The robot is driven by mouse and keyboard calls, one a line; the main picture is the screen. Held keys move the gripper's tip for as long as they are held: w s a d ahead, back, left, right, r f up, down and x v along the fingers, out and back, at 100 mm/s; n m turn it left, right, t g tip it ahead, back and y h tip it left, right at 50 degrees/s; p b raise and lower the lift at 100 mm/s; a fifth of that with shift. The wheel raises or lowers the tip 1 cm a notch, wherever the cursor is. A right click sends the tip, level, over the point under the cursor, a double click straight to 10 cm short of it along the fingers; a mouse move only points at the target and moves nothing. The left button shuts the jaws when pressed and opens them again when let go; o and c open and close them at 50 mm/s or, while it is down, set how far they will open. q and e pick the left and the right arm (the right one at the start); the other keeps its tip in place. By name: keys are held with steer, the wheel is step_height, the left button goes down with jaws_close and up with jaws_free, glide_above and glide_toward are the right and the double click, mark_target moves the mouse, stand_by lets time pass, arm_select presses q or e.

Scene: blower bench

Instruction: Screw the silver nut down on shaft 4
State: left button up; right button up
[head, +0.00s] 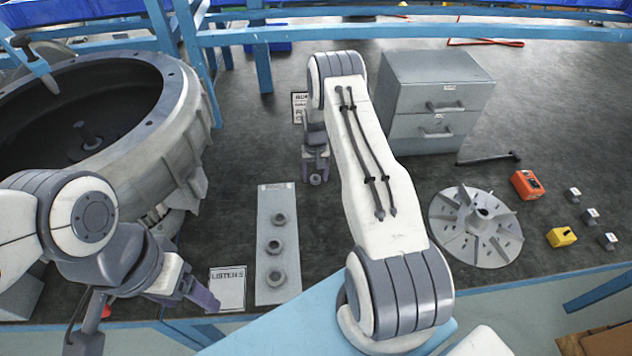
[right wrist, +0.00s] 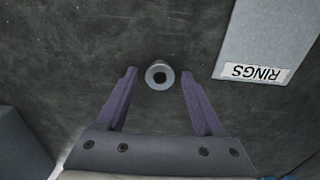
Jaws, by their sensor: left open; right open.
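A small round silver piece with a dark hole, seemingly the nut (right wrist: 160,75), is on the dark bench top; it also shows in the head view (head: 316,180). My right gripper (right wrist: 160,78) is open, with a purple finger on either side of it and gaps between; in the head view the right gripper (head: 315,165) points down there. I cannot tell its height above the bench. My left gripper (head: 150,312) is open and empty at the front left edge. I cannot make out a shaft marked 4; a dark shaft (head: 86,135) stands inside the large round housing (head: 185,110).
A grey plate (head: 264,205) carries three rings; its RINGS label (right wrist: 256,71) shows in the wrist view. A drawer cabinet (head: 435,90), a bladed disc (head: 450,225), an orange block (head: 526,184), a yellow block (head: 561,237) and small grey blocks (head: 591,215) stand right.

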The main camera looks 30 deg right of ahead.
jaws_close()
steer(key=shift+r+p, duration=1.35)
steer(key=shift+r, duration=1)
